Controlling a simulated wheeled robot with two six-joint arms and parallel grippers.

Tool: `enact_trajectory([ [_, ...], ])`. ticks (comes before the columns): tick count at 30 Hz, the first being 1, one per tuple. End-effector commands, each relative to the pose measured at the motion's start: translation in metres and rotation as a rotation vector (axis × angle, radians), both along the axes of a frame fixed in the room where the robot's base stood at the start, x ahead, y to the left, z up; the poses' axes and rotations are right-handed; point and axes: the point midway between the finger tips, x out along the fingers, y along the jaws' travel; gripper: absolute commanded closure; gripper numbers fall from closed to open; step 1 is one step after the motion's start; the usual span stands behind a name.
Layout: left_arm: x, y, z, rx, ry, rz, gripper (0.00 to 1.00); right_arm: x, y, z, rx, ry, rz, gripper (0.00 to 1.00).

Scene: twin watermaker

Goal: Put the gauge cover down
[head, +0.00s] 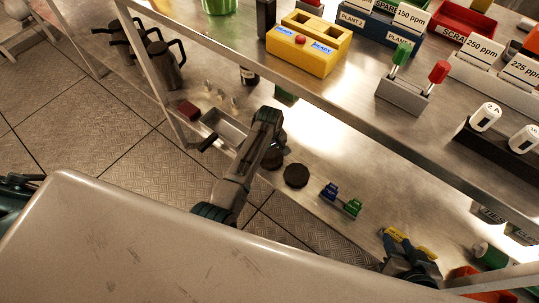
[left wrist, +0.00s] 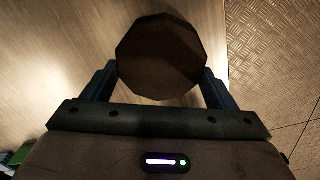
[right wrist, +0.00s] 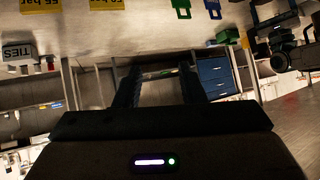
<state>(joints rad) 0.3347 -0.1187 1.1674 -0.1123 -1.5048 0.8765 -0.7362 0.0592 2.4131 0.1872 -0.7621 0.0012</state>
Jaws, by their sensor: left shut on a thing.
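The dark, round, many-sided gauge cover (left wrist: 162,55) sits between the fingers of my left gripper (left wrist: 160,72) in the left wrist view. My left gripper (head: 274,150) is shut on it, low over the lower shelf. In the head view the cover (head: 271,161) is partly hidden by my gripper and wrist. I cannot tell whether it touches the shelf. My right gripper (head: 408,246) is over the right part of the lower shelf. In the right wrist view its fingers (right wrist: 160,70) are apart with nothing between them.
A second dark disc (head: 296,175) lies on the lower shelf (head: 330,165), beside my left gripper. The upper shelf holds a yellow box (head: 308,43) and a grey holder (head: 405,97).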

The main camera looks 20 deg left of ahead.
Motion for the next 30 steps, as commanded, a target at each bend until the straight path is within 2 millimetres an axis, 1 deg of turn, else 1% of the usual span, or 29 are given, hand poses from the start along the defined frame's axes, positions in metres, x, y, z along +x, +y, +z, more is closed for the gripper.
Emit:
enact_trajectory([
  [8,0.000,0.000,-0.002,0.000,0.000,0.000,0.48,0.001,0.000,0.001,0.006,-0.016,-0.004,0.64],
  [9,0.000,0.000,-0.002,0.000,0.000,0.000,0.17,0.001,0.000,0.000,0.006,-0.016,-0.004,0.64],
  [12,0.000,0.000,-0.002,0.000,0.000,0.000,0.00,0.001,0.000,0.000,0.006,-0.015,-0.004,0.64],
  [19,0.000,0.000,0.000,-0.001,-0.001,0.000,0.00,0.001,0.000,0.001,0.006,-0.014,-0.004,0.64],
  [22,0.001,0.000,0.008,-0.001,-0.002,0.000,0.00,-0.001,0.000,0.002,0.001,0.004,-0.001,0.64],
  [26,0.001,0.000,0.031,0.000,-0.005,0.000,0.00,-0.007,-0.001,0.001,-0.020,0.079,0.015,0.64],
  [30,0.001,0.000,0.063,0.000,-0.005,0.000,0.00,-0.011,-0.005,0.005,-0.054,0.145,0.028,0.64],
])
